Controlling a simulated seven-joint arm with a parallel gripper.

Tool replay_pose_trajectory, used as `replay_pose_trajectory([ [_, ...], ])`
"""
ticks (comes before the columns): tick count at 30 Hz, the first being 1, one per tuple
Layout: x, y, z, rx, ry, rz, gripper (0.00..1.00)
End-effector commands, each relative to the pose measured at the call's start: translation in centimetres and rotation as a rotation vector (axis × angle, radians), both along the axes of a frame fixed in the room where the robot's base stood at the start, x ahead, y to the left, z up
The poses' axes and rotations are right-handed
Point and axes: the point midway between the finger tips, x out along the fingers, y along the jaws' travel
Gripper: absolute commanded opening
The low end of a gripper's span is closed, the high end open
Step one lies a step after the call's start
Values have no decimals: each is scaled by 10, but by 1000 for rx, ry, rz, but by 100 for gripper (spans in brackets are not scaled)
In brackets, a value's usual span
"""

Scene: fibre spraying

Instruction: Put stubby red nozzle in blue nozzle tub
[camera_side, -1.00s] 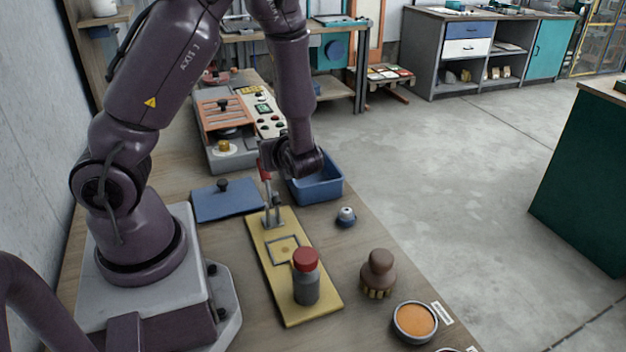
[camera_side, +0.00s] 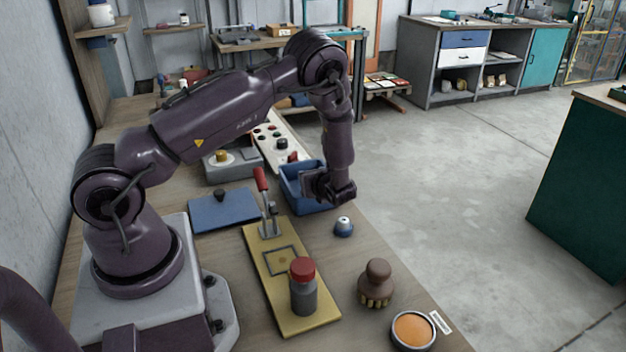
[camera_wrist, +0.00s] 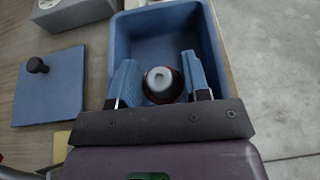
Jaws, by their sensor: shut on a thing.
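The blue tub (camera_side: 289,192) stands open on the bench, and it also shows in the wrist view (camera_wrist: 122,32). My gripper (camera_side: 318,186) is at the tub's near right side in the side view. In the wrist view my gripper (camera_wrist: 160,85) is shut on a small round piece, which I take as the stubby red nozzle (camera_wrist: 162,84), with a pale top and a dark reddish rim. The piece overlaps the near part of the tub's inside; its height above the floor is unclear. In the side view my gripper hides it.
A blue lid with a black knob (camera_side: 235,209) lies left of the tub. A red-handled clamp (camera_side: 262,182) stands on the yellow board (camera_side: 262,250) with a red-capped bottle (camera_side: 303,290). A white-and-blue nozzle (camera_side: 343,228) and a brown brush (camera_side: 377,280) stand nearer.

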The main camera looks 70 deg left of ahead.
Motion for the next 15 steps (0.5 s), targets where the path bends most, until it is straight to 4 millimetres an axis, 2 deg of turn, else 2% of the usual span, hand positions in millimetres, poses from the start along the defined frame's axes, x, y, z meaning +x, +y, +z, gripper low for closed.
replay_pose_trajectory([
  [3,0,0,-7,1,-1,0,19],
  [15,0,0,-12,1,-1,0,19],
])
